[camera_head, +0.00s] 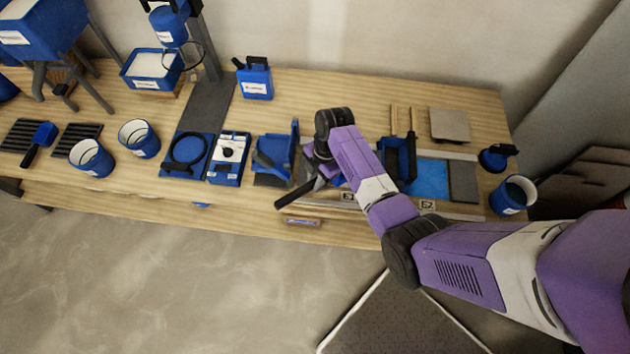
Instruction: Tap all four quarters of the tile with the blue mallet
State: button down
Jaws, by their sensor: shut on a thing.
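My gripper (322,170) is over the middle of the bench, small and partly hidden by my own purple wrist. It is shut on the blue mallet, whose dark handle (293,196) sticks out to the lower left. A bit of blue shows just right of the fingers, probably the mallet's head. To the right, a framed area holds a flat blue surface (431,178) and a grey tile (463,182) beside it. My forearm covers the area's left part. I cannot tell whether the mallet touches anything.
A loose grey square (450,124) lies behind the framed area. A blue tool (397,158) stands at its left. A blue cup (512,195) is at the bench's right end. Left of my gripper are a blue stand (275,155), a device (229,158) and two cups.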

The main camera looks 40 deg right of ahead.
jog(key=shift+r, duration=0.6)
jog(key=shift+f, duration=0.1)
notch_tip(320, 180, down, 5)
jog(key=b, duration=0.4)
jog(key=shift+f+b, duration=0.2)
jog(key=shift+b, duration=0.1)
notch_tip(320, 180, up, 6)
jog(key=p, duration=0.4)
jog(key=shift+f+p, duration=0.15)
jog(key=shift+p, duration=0.2)
